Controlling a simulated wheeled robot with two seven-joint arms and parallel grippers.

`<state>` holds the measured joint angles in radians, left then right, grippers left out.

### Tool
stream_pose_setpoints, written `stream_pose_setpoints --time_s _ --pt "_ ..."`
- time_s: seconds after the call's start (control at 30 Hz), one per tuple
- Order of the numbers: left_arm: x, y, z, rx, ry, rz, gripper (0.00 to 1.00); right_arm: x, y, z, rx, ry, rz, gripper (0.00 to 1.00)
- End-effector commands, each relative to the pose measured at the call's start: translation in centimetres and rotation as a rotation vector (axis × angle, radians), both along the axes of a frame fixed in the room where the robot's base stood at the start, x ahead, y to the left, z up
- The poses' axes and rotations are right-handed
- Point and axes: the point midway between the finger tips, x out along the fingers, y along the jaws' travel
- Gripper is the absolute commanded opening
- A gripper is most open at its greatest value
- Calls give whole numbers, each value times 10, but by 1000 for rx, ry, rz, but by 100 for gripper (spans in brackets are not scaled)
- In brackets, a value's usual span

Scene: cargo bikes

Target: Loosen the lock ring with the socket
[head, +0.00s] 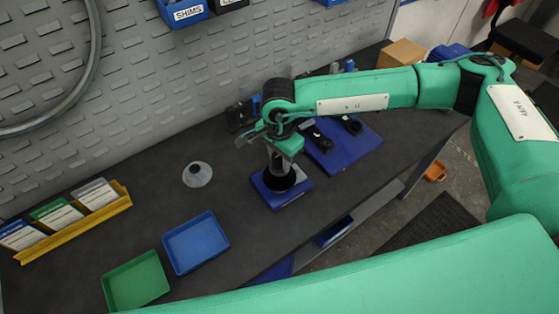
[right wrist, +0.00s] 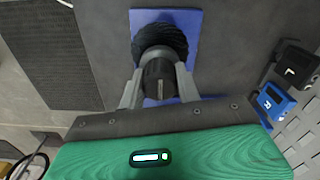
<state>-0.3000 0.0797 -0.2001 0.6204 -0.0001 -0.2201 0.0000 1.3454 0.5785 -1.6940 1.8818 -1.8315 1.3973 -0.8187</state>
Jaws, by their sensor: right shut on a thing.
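My right gripper (head: 281,160) points down over a blue stand (head: 266,193) on the bench. It is shut on the socket (right wrist: 159,78), a dark cylinder between its two grey fingers in the right wrist view. The socket's far end is at a black toothed round part (right wrist: 160,38) on the blue stand, which also shows in the right wrist view (right wrist: 190,20). The lock ring cannot be made out; the socket and toothed part hide that spot. I cannot tell whether the socket is seated. My left gripper is out of view.
A blue mat (head: 350,148) with black parts lies behind and right of the stand. A grey conical piece (head: 197,174), a blue tray (head: 195,243), a green tray (head: 136,281) and a yellow rack (head: 75,226) are to the left. A perforated wall closes the back.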

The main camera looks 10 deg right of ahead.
Motion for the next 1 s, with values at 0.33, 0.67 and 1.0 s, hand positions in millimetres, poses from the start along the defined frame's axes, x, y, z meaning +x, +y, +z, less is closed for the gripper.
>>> stream_pose_setpoints --time_s 0.33,0.67,1.0 --pt "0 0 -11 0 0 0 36 -1 0 -6 -1 3 53 0" --pt "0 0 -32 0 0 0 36 -2 -1 -6 -1 4 229 0" --pt "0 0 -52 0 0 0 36 -2 -1 -7 -1 6 409 0"
